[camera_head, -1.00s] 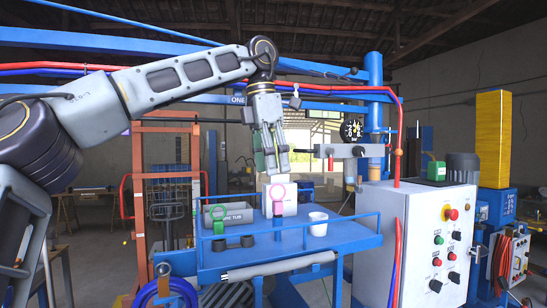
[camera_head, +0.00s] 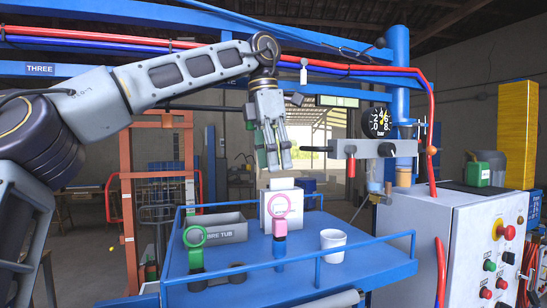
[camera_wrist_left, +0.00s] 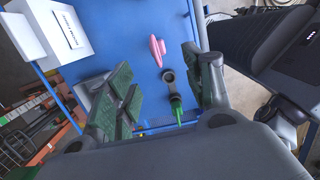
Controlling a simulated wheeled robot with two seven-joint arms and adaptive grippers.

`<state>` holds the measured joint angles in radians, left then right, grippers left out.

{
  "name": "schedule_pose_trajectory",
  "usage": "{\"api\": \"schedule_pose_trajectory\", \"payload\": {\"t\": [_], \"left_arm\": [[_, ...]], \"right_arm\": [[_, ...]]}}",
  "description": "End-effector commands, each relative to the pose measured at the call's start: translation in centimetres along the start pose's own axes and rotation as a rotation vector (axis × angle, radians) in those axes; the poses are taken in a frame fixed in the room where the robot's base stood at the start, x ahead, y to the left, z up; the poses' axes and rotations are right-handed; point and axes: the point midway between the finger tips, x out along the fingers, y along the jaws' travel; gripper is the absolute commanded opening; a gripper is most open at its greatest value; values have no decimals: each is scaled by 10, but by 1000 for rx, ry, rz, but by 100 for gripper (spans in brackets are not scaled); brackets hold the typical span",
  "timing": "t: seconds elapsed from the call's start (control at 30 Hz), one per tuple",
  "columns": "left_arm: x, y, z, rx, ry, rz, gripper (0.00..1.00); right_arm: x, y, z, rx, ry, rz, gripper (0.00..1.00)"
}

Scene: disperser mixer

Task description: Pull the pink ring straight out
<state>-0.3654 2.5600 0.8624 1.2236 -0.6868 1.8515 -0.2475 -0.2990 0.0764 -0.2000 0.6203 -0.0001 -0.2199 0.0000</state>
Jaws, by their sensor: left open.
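The pink ring (camera_head: 280,224) stands upright on a blue post on the blue cart top, in front of a white box (camera_head: 296,196). In the left wrist view the pink ring (camera_wrist_left: 157,48) shows nearly edge-on, beyond the fingertips. My left gripper (camera_head: 277,161) points down above and behind the ring in the head view, open and empty. In the left wrist view its green-padded fingers (camera_wrist_left: 165,85) are spread wide, apart from the ring. My right gripper is not in view.
A green ring (camera_head: 194,247) stands at the left of the cart, near a grey tub (camera_head: 226,232) and dark round holders. A white cup (camera_head: 333,248) stands at the right. Blue rails (camera_head: 385,238) edge the cart. A control cabinet (camera_head: 440,235) stands to the right.

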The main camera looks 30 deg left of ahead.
Motion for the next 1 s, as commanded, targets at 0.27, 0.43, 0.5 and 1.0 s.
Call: {"api": "schedule_pose_trajectory", "payload": {"t": [0.27, 0.43, 0.5, 1.0], "left_arm": [[0, 0, 0, 0, 0, 0, 52], [0, 0, 0, 0, 0, 0, 52], [0, 0, 0, 0, 0, 0, 52], [24, 0, 0, 1, 1, 2, 52]], "right_arm": [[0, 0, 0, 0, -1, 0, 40], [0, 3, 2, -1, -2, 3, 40], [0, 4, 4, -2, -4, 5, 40], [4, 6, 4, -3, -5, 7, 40]]}}
